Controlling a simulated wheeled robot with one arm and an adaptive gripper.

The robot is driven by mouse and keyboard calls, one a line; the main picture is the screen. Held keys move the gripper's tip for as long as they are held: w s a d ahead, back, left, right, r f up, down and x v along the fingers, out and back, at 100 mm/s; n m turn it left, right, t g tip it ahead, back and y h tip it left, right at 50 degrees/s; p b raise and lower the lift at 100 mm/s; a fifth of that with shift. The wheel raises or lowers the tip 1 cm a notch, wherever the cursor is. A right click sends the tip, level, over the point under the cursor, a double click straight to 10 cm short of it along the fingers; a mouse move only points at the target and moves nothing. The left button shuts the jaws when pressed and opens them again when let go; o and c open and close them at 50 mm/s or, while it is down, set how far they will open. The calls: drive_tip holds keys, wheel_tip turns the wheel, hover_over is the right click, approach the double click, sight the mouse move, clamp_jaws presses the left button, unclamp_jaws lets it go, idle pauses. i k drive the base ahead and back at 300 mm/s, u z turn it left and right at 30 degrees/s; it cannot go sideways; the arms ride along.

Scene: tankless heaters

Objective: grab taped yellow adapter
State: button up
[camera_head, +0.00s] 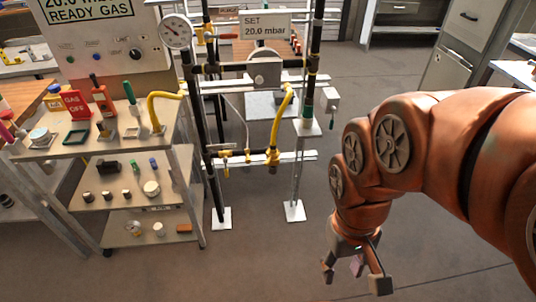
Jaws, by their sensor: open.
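Several yellow pieces show, and I cannot tell for sure which one is the taped adapter. A bent yellow pipe (163,97) rises from the right end of the cart top. Another curved yellow pipe (286,101) hangs on the black pipe frame, above a yellow fitting (272,157) on the frame's lower white bar. Tape is too small to make out. My gripper (354,276) points down at the lower right, right of the frame and apart from all these pieces. Its fingers are spread; a small pinkish part shows between them, which I cannot identify.
The metal cart (190,156) carries a red gas-off sign (76,104), tools and small fittings on several shelves. The black pipe frame (211,170) stands on white foot plates (222,217). A grey cabinet (447,80) is at the back right. The floor around my gripper is clear.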

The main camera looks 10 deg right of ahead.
sight(273, 146)
drive_tip(key=k, duration=0.6)
drive_tip(key=u, duration=1.05)
drive_tip(key=i, duration=1.25)
drive_tip(key=z, duration=0.55)
drive_tip(key=i, duration=0.35)
drive_tip(key=z, duration=0.45)
